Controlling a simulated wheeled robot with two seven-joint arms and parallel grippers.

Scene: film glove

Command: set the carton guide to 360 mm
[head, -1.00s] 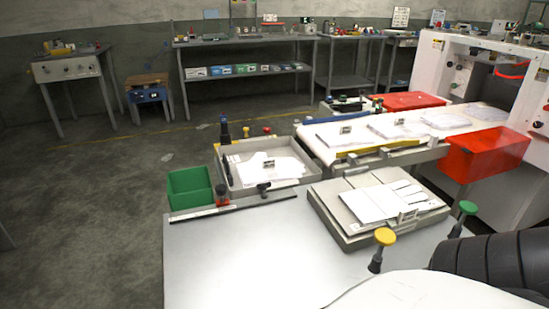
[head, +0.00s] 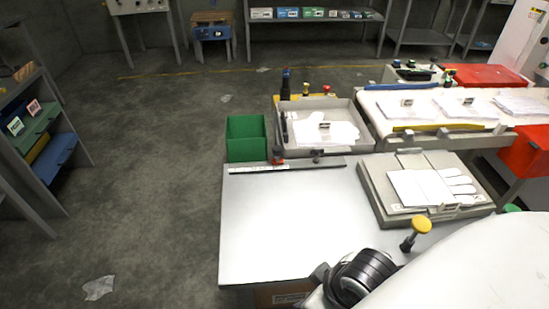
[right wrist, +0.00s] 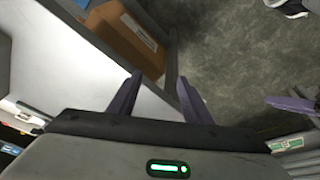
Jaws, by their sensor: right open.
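What looks like the carton guide is a dark rail with a pale scale strip (head: 285,166) along the table's back edge. A red-and-black piece (head: 277,157) sits on it near the left, and a small black knob (head: 317,156) further right. I cannot read the scale. My right gripper (right wrist: 160,78) is open and empty, its two purple fingers apart by the table's edge, with floor beyond. It is not seen in the head view. A purple finger-like part at the right edge of the right wrist view looks like my left gripper (right wrist: 290,104); its opening is unclear.
The metal table (head: 285,225) is bare in front of the rail. A grey tray with a white glove form (head: 368,190) and a yellow-topped knob (head: 421,226) stand on its right. Behind are a green bin (head: 246,138), a glove tray (head: 281,148) and a conveyor (head: 378,128).

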